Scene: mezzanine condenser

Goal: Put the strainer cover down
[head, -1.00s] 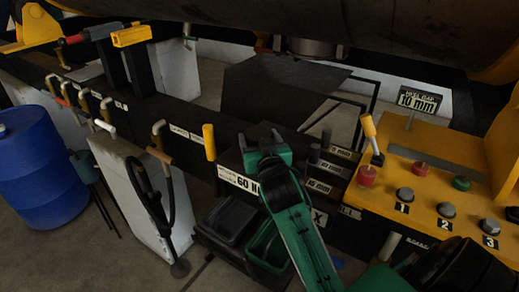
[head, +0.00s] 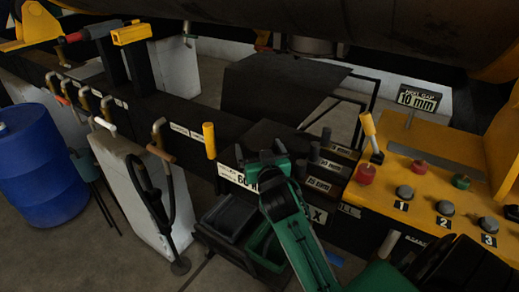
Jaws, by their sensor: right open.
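My right gripper (head: 259,154) is the green one at the end of the green arm that rises from the bottom of the head view. It is open, over the front of a dark block with a white label reading "60" (head: 231,175). I cannot tell whether it touches the block. I cannot pick out a strainer cover for certain; the gripper and arm hide part of the block's front. My left gripper is not in view.
Dark bins (head: 229,217) stand below the block. A yellow control panel (head: 401,172) with buttons and a lever is at the right. A yellow upright handle (head: 209,140) stands left of the gripper. A blue barrel (head: 36,170) is far left.

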